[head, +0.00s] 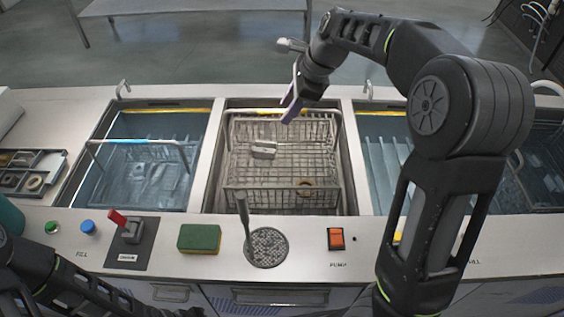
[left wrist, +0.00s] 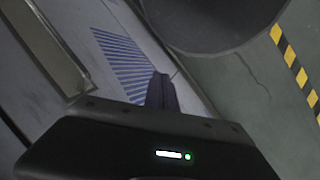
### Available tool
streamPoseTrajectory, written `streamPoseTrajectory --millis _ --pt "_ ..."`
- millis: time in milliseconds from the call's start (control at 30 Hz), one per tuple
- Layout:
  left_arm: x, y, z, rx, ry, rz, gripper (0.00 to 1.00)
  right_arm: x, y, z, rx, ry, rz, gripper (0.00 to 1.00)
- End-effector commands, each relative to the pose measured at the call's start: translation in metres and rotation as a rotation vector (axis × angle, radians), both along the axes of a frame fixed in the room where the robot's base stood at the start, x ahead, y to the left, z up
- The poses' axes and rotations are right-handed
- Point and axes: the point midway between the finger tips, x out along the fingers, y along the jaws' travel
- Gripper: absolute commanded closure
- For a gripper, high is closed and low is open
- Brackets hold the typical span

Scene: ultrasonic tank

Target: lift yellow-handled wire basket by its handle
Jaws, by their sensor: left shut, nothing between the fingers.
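A wire basket (head: 235,172) sits in the middle tank, with a wire handle frame rising at its back. A yellow strip (head: 268,111) shows at the back there; I cannot tell whether it is the handle's grip or the tank edge. My right gripper (head: 290,112), with purple fingertips, reaches down over the basket's back, close to the handle's top bar. Its finger gap is hidden, and contact is unclear. The basket holds a small metal block (head: 264,150) and a brass-coloured ring (head: 305,187). My left gripper (left wrist: 161,92) is shut and empty, low in front of the counter.
The left tank holds a basket with a blue handle (head: 125,141). My right arm partly covers the right tank (head: 375,150).

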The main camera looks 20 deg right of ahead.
Motion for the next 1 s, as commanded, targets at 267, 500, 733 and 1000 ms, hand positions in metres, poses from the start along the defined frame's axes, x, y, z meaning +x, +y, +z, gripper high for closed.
streamPoseTrajectory --millis 267,500,733,1000 --pt "0.0 0.0 0.0 0.0 0.0 0.0 1.0 0.001 0.0 -0.001 0.0 -0.001 0.0 0.62" --pt "-0.001 0.0 0.008 0.002 0.003 0.001 1.0 0.01 0.007 -0.023 0.0 0.004 -0.001 0.62" --pt "-0.001 0.001 0.009 0.002 0.004 0.001 1.0 0.019 0.014 -0.046 0.001 -0.001 -0.001 0.62" --pt "-0.001 0.001 0.009 0.002 0.004 0.001 1.0 0.019 0.014 -0.046 0.001 -0.003 0.0 0.62"
